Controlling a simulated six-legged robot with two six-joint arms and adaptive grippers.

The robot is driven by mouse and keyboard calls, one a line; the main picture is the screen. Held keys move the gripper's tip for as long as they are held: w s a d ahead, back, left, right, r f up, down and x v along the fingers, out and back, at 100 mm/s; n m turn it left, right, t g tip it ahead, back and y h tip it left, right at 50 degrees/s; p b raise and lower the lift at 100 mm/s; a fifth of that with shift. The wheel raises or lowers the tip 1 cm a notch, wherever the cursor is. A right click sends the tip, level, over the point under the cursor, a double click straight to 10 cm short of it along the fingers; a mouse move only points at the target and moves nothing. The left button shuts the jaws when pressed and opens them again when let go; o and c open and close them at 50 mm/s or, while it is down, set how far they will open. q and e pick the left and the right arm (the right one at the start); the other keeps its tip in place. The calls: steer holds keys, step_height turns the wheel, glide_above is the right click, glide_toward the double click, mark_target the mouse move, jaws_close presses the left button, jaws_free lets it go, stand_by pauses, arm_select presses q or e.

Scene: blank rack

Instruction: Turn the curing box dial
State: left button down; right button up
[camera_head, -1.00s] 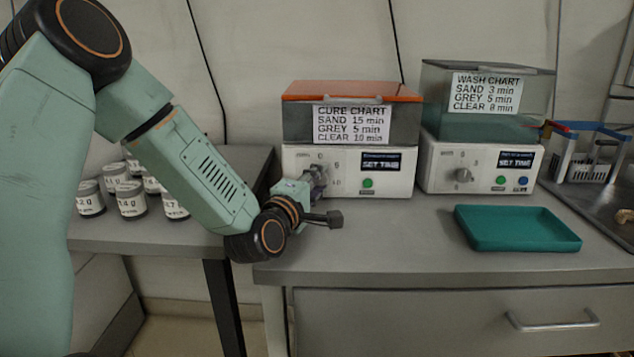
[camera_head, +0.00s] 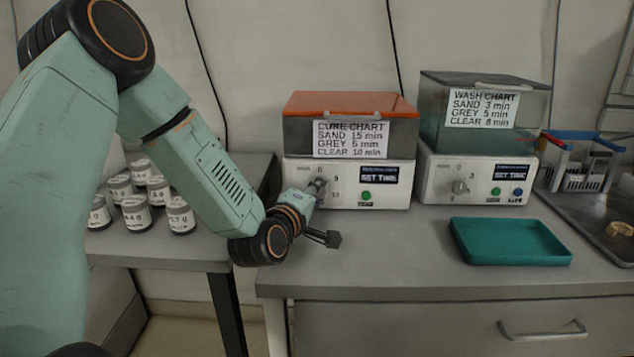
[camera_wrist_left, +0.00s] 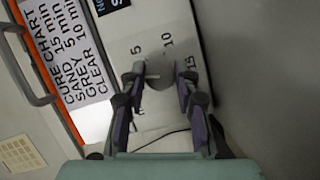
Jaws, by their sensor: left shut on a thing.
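The curing box (camera_head: 351,150) stands on the bench with an orange lid, a "CURE CHART" label and a white front panel. Its dial, marked with numbers including 5, 10 and 15, is largely hidden by my left gripper (camera_head: 320,187) in the head view. In the left wrist view the grey round dial (camera_wrist_left: 159,76) sits between the two fingers of my left gripper (camera_wrist_left: 160,85), which is shut on it. The panel has a dark "SET TIME" display (camera_head: 380,174) and a green button (camera_head: 366,195). My right gripper is not in view.
A wash box (camera_head: 484,140) with its own dial (camera_head: 460,187) stands to the right. A teal tray (camera_head: 510,242) lies in front of it. Several labelled jars (camera_head: 137,213) stand on the left bench. A rack (camera_head: 580,160) and sink are at the far right.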

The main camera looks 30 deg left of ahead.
arm_select(q)
steer(key=m+g+y+p, duration=0.1)
steer(key=m+p, duration=0.1)
steer(key=p, duration=0.2)
steer(key=m+g+p, duration=0.1)
steer(key=m+p, duration=0.2)
steer(key=p, duration=0.1)
steer(key=m+g+y+p, duration=0.1)
steer(key=m+g+p, duration=0.1)
steer(key=m+p, duration=0.1)
steer(key=shift+w+d+r+y+p, duration=0.1)
steer(key=shift+d+r+y+p, duration=0.25)
steer(key=shift+p, duration=0.45)
steer(key=shift+a+m+g+y+p, duration=0.1)
steer(key=shift+m+g+y+p, duration=0.25)
steer(key=shift+m+p, duration=0.4)
steer(key=shift+w+m+g+y+p, duration=0.1)
steer(key=shift+m+g+y+p, duration=0.25)
steer(key=shift+m+y+p, duration=0.6)
steer(key=shift+w+f+m+g+y+p, duration=0.1)
steer(key=shift+m+g+y+p, duration=0.5)
steer(key=shift+m, duration=1)
steer(key=shift+p, duration=0.3)
steer(key=c, duration=1)
jaws_free()
